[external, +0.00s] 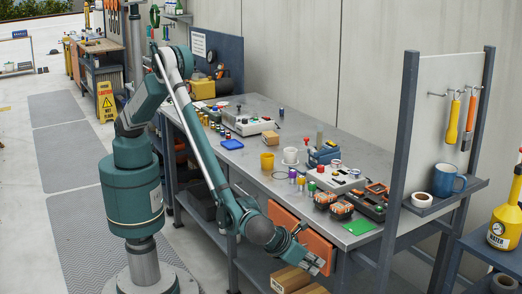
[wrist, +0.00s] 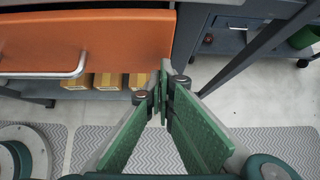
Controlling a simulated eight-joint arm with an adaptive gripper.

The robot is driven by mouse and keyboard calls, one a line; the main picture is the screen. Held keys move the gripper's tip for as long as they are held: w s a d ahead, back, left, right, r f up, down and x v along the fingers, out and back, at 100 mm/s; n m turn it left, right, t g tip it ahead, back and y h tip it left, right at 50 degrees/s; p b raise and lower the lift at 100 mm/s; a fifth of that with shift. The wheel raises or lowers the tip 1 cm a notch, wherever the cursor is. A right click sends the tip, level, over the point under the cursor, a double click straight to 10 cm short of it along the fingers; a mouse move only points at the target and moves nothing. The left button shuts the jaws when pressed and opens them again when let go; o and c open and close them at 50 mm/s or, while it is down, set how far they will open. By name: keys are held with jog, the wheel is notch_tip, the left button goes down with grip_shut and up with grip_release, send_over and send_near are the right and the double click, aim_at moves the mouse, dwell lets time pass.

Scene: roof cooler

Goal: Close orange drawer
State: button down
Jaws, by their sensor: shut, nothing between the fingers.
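The orange drawer (external: 318,247) is under the front edge of the workbench in the external view, partly hidden by my forearm and wrist. In the wrist view, its orange front (wrist: 110,42) fills the upper left, with a silver bar handle (wrist: 45,73) along its lower part. How far it stands out from the bench is hard to tell. My gripper (external: 316,264) is in front of the bench, low beside the drawer. In the wrist view, the shut, empty fingers (wrist: 162,85) are just right of and below the drawer front's right end, apart from the handle.
Cardboard boxes (external: 290,279) lie on the lower shelf below the drawer. A dark bench leg (wrist: 230,55) slants to the right of the fingers. The workbench top (external: 225,155) holds tools, cups and devices. The floor (wrist: 260,105) in front is open, with grey mats.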

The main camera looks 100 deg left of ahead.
aim_at(325, 258)
jog(key=shift+w+a, duration=0.1)
dwell(0.3)
jog(key=shift+w+a, duration=1.7)
jog(key=shift+a+r, duration=0.1)
jog(key=s+d+b, duration=0.1)
jog(key=s+d, duration=0.2)
jog(key=shift+d, duration=0.15)
jog(key=p+v, duration=0.2)
jog(key=v, duration=0.8)
jog(key=shift+s, duration=0.1)
